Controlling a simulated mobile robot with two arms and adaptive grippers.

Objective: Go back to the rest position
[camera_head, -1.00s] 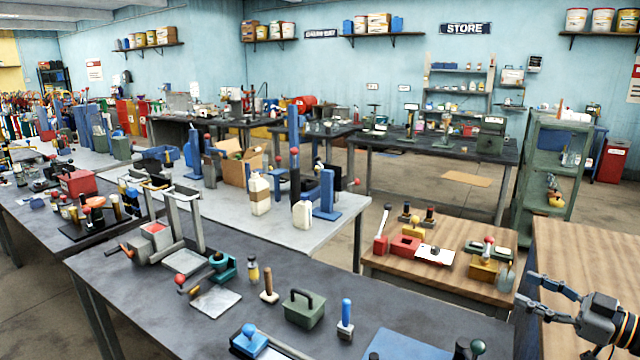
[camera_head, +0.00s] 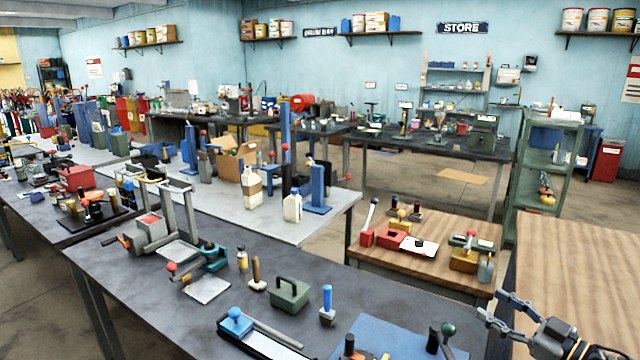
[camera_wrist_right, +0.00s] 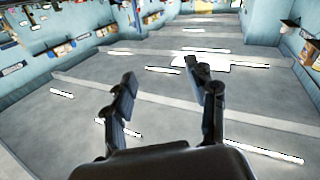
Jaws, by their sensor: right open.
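My right gripper (camera_head: 490,303) comes in at the lower right of the head view, its two fingers spread apart and pointing left. It is over or beside the near corner of the wooden table on the right; its exact height cannot be told. In the right wrist view the same gripper (camera_wrist_right: 160,75) has a wide gap between its dark fingers, with nothing between them. Behind them are a grey surface with bright light strips and blue walls. My left gripper is not in view.
A wooden table (camera_head: 570,250) is close at the right. A dark bench (camera_head: 130,290) with tools and a green box (camera_head: 290,296) fills the front. A low wooden table (camera_head: 455,222) with red and yellow devices and a green shelf (camera_head: 524,165) stand beyond. Floor shows between the benches.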

